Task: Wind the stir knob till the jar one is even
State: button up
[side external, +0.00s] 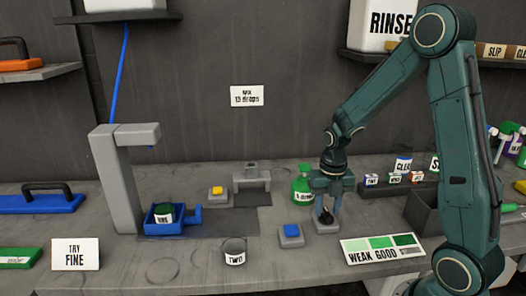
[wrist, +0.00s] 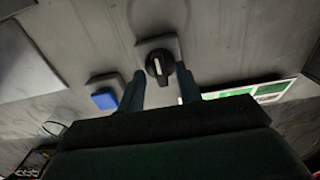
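The stir knob (side external: 324,217) is black and sits on a small grey base at the front right of the bench. In the wrist view the knob (wrist: 159,65) shows a pale pointer line. My gripper (side external: 326,202) points down over it. In the wrist view my gripper (wrist: 160,76) has its two dark fingers apart, one towards each side of the knob, with small gaps visible. Jar one (side external: 165,218) stands in a blue holder (side external: 184,222) under the grey post at left. Its contents look dark green; I cannot tell whether they are even.
A blue button (side external: 291,230) is left of the knob. Jar two (side external: 235,252) stands near the front edge, and a yellow button (side external: 217,190) is farther back. The WEAK/GOOD shade card (side external: 382,249) lies right of the knob.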

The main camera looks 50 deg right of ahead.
jog(key=shift+f, duration=0.3)
jog(key=shift+c, duration=0.2)
grip_shut()
jog(key=shift+m, duration=0.3)
